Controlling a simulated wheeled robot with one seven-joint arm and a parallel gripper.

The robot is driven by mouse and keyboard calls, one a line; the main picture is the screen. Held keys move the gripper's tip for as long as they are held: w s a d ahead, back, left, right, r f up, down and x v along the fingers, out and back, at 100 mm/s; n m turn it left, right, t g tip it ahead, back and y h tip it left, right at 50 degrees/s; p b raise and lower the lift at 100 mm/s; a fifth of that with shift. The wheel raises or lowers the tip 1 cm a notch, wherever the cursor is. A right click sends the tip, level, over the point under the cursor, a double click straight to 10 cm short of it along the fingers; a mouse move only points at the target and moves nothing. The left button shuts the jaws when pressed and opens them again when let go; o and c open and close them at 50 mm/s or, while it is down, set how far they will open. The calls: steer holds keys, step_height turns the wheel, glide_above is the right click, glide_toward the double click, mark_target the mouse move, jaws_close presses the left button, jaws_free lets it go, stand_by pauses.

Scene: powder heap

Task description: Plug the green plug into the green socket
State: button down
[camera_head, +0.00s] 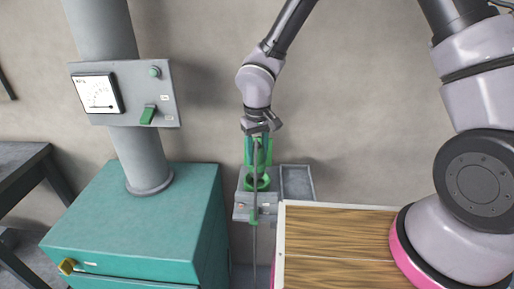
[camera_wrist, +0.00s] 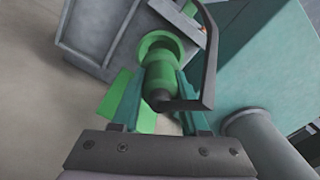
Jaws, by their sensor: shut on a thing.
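The green plug (camera_wrist: 173,72) is held between the teal fingers of my gripper (camera_wrist: 163,108). A stiff dark cable (camera_wrist: 212,60) bends from its back end. In the head view my gripper (camera_head: 257,150) points down above the green socket (camera_head: 259,184), a round green collar on a grey wall box (camera_head: 242,198). In the wrist view the plug lines up roughly with the socket's collar (camera_wrist: 160,46) and overlaps it. I cannot tell whether its tip has entered. A green flap (camera_wrist: 116,98) shows beside the fingers. The cable hangs down in front of the box in the head view.
An open grey tray (camera_head: 298,182) adjoins the box on the right. A wooden-topped surface (camera_head: 335,240) lies front right. A teal cabinet (camera_head: 130,225) stands left, with a grey column and a gauge panel (camera_head: 165,92). The wall is close behind.

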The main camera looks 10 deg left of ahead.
mark_target(257, 165)
steer(key=shift+f, duration=1.7)
steer(key=shift+f, duration=0.45)
steer(key=shift+c, duration=1.7)
jaws_free()
